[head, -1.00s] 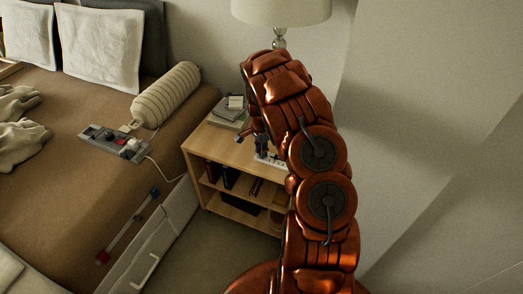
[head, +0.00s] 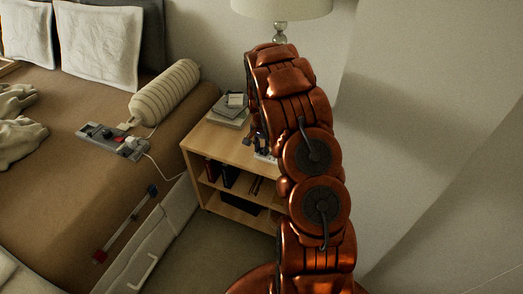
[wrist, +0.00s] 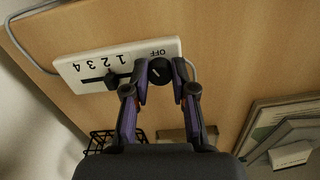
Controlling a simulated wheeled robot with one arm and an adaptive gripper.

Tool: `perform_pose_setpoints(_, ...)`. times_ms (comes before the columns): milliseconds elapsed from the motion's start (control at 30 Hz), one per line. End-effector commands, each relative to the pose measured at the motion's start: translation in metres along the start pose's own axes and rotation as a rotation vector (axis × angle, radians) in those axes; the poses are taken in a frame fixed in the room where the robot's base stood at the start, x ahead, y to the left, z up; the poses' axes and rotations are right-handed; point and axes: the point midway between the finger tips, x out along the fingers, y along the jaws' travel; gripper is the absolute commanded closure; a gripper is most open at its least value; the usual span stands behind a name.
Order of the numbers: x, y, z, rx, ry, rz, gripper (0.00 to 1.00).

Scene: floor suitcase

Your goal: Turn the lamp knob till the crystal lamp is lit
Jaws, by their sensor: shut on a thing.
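A white control panel (wrist: 84,73) lies on the wooden nightstand top. It carries a slider (wrist: 112,79), the numbers 1 to 4 and the word OFF. A round black knob (wrist: 160,71) with a white mark sits at the OFF end. My gripper (wrist: 165,76) is shut on this knob, one finger on each side. In the head view my gripper (head: 257,141) is at the panel (head: 264,157), mostly hidden by my arm. The crystal lamp (head: 280,31) stands behind my arm, its pale shade (head: 281,8) cut by the top edge. I see no clear glow in it.
The nightstand (head: 214,145) holds stacked books (head: 231,111) at its back left and has shelves below. The bed (head: 75,170) at left bears a grey device (head: 113,141) and a ribbed cylinder (head: 164,91). A wall rises at right.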

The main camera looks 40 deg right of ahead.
Motion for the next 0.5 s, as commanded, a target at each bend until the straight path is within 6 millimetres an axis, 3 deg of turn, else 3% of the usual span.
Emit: perform_pose_setpoints(500, -0.0001, -0.0013, -0.0009, -0.490, 0.005, -0.003, 1.00)
